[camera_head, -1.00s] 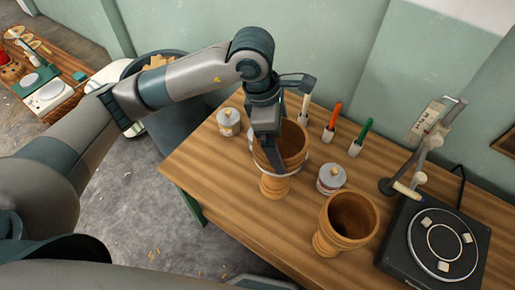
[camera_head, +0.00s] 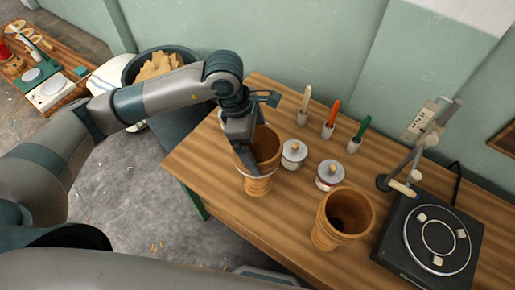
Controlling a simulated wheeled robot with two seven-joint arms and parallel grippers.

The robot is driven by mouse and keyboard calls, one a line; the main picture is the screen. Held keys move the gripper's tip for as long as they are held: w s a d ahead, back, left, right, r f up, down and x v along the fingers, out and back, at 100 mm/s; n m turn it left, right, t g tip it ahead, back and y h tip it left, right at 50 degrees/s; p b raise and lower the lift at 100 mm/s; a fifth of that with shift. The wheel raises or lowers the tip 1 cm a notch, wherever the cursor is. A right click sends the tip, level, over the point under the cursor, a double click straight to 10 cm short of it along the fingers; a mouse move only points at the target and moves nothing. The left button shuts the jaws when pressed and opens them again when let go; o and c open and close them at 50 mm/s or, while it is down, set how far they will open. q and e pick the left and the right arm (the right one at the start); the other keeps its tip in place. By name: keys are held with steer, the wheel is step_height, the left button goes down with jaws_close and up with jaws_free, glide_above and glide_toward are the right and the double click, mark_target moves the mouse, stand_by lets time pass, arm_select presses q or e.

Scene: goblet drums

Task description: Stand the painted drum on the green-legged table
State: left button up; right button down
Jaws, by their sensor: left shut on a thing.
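A wooden goblet drum (camera_head: 268,148) with a pale band around its lower bowl is in my left gripper (camera_head: 245,165). The gripper is shut on the drum's wall at its left side, one finger hiding part of it. The drum is upright over the left part of the wooden table (camera_head: 215,160), which has a green leg (camera_head: 197,202). I cannot tell whether its foot touches the top. A second goblet drum (camera_head: 343,222), plain brown, stands at the table's front. My right gripper is not in view.
Lidded jars (camera_head: 293,154) (camera_head: 329,175) stand right of the held drum; another is partly hidden behind my gripper. Several upright brush-like tools (camera_head: 330,120) line the back. A turntable (camera_head: 437,240) and a jointed stand (camera_head: 420,165) are at right. A dark bin (camera_head: 180,125) stands left.

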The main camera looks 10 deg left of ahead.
mark_target(260, 157)
arm_select(q)
step_height(260, 157, down, 2)
steer(key=shift+f+p, duration=0.25)
steer(key=shift+p, duration=0.25)
steer(key=shift+f, duration=0.25)
steer(key=o, duration=1.7)
